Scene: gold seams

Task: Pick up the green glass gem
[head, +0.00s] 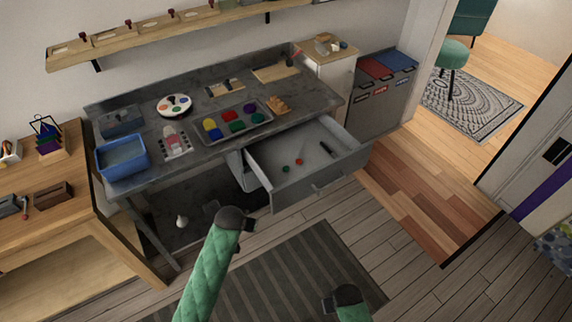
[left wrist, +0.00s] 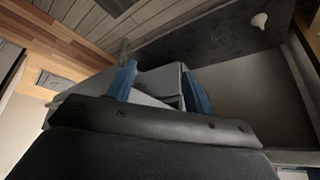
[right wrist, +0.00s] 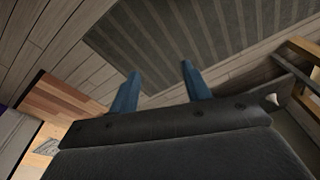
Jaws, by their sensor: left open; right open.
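A small green gem (head: 285,169) lies inside the open grey drawer (head: 318,188) of the workbench in the head view. A small red piece (head: 299,161) lies beside it, to the right. My left gripper (left wrist: 158,72) is open and empty, with two blue fingers apart in the left wrist view. In the head view the left hand (head: 235,219) is in front of the drawer, to the left of its front corner. My right gripper (right wrist: 160,70) is open and empty; its hand (head: 346,298) is low over the striped rug. Neither wrist view shows the gem.
A dark elongated item (head: 326,149) lies in the drawer's right part. The workbench (head: 325,98) above holds a paint tray (head: 262,117), a blue basin (head: 121,157) and other craft items. A wooden table (head: 62,220) stands at left. The striped rug (head: 290,275) and floor in front are clear.

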